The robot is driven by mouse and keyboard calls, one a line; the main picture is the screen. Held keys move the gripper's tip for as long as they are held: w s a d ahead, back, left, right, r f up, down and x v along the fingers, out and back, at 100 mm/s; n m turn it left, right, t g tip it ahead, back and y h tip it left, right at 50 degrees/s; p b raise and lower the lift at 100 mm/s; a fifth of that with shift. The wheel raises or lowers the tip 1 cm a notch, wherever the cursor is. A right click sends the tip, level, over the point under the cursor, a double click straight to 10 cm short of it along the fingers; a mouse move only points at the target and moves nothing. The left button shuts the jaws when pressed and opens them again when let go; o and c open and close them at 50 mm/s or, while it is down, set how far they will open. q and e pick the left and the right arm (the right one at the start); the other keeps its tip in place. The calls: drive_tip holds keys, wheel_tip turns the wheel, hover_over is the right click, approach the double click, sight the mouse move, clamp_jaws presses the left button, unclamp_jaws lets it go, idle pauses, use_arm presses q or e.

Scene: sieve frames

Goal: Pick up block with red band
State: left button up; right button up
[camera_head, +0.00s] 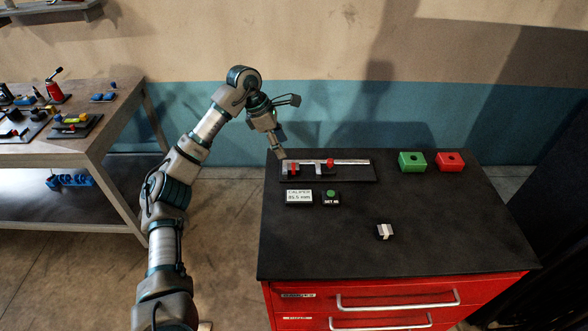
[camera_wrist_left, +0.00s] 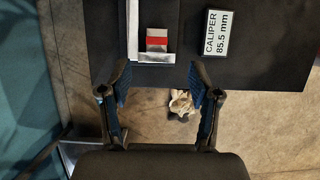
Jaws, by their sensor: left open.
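The block with the red band (camera_wrist_left: 157,40) is grey with a red stripe and lies in the caliper's pale metal jaw area, in the left wrist view. In the head view this block (camera_head: 293,169) is small, at the left end of the caliper (camera_head: 345,162) on its black base. My left gripper (camera_head: 281,154) is above the table's back left corner, beside the block. In the left wrist view its fingers (camera_wrist_left: 159,75) are open and empty, spread either side of the block's line but short of it. My right gripper is out of view.
A caliper display (camera_head: 299,196) reads 85.5 mm, with a green-button box (camera_head: 331,198) beside it. A white-banded block (camera_head: 384,231) lies nearer the front. Green (camera_head: 412,162) and red (camera_head: 450,161) boxes stand at back right. Much of the black tabletop (camera_head: 450,220) is clear.

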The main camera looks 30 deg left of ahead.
sight(293, 166)
use_arm(q)
drive_tip(key=x, duration=0.3)
drive_tip(key=shift+w+a+f, duration=0.1)
drive_tip(key=shift+a+f, duration=0.05)
drive_tip(key=shift+f, duration=0.05)
drive_tip(key=shift+d+f, duration=0.4)
drive_tip(key=shift+d, duration=0.05)
drive_tip(key=x, duration=0.4)
drive_tip(key=shift+w+a+f, duration=0.15)
drive_tip(key=shift+w+f, duration=0.15)
drive_tip(key=shift+f, duration=0.4)
drive_tip(key=shift+a, duration=0.2)
drive_tip(key=shift+c, duration=0.9)
drive_tip(key=shift+d, duration=0.15)
clamp_jaws()
